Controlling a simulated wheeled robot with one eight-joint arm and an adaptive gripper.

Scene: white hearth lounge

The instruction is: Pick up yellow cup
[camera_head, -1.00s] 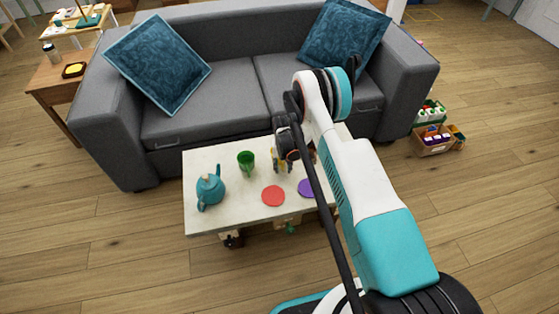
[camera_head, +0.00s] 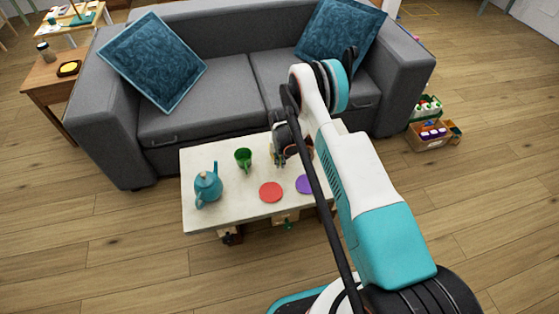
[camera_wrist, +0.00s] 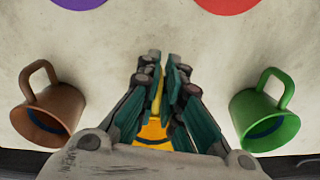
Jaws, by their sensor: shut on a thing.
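The yellow cup (camera_wrist: 153,132) shows in the wrist view between the fingers of my gripper (camera_wrist: 160,72). The fingers are shut on it, with a narrow yellow part between them. They hide much of the cup, and I cannot tell whether its base touches the table. In the head view my gripper (camera_head: 280,162) is over the back middle of the white table (camera_head: 213,219), and the cup is mostly hidden there.
A green cup (camera_wrist: 266,116) stands right of my gripper and a brown cup (camera_wrist: 52,113) left in the wrist view. A red disc (camera_head: 271,192), purple disc (camera_head: 304,184) and teal teapot (camera_head: 208,188) are on the table. A grey sofa (camera_head: 210,100) stands behind.

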